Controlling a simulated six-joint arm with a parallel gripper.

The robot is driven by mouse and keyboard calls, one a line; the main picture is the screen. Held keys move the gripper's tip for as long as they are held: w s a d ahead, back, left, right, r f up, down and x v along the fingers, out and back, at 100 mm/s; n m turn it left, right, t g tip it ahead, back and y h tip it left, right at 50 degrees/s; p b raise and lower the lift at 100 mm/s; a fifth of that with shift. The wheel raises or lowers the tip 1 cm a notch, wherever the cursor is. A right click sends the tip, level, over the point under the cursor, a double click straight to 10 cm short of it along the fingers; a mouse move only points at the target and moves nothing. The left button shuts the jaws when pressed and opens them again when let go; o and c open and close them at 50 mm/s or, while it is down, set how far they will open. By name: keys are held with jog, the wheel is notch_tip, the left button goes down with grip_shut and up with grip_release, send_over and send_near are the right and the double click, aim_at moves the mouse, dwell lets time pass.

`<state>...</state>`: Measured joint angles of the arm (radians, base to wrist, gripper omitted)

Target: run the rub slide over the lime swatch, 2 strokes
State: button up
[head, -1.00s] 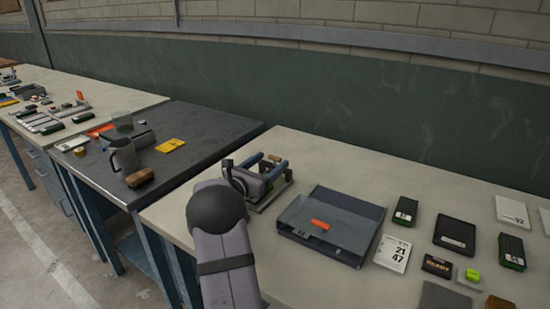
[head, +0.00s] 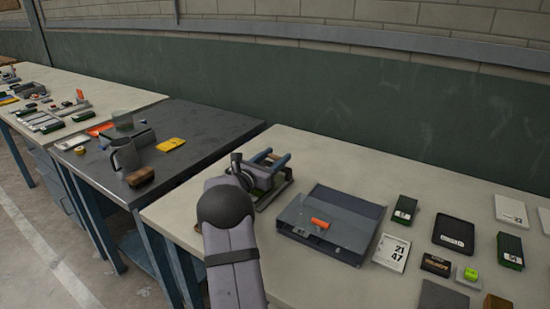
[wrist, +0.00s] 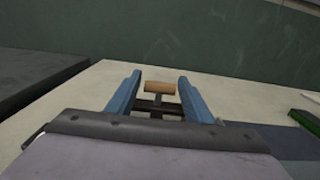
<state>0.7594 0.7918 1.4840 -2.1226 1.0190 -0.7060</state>
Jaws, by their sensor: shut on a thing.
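In the wrist view my gripper (wrist: 160,95) is shut on the rub slide, around a dark post topped by a wooden cross-handle (wrist: 162,88). The slide's lower part is hidden by my wrist. A green patch shows low under my gripper in the head view; I cannot tell for sure that it is the lime swatch, as my arm covers most of the fixture.
A dark bench (head: 200,130) with a mug stands left.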

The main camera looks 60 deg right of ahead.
jog(key=a+b, duration=0.3)
jog(key=a, duration=0.9)
jog(key=shift+a, duration=0.1)
jog(key=shift+f, duration=0.15)
jog(key=o, duration=1.5)
jog(key=shift+a, duration=0.1)
jog(key=shift+c, duration=0.2)
jog(key=shift+o, duration=0.2)
jog(key=shift+a, duration=0.15)
jog(key=shift+a+b, duration=0.4)
jog(key=shift+a, duration=3.15)
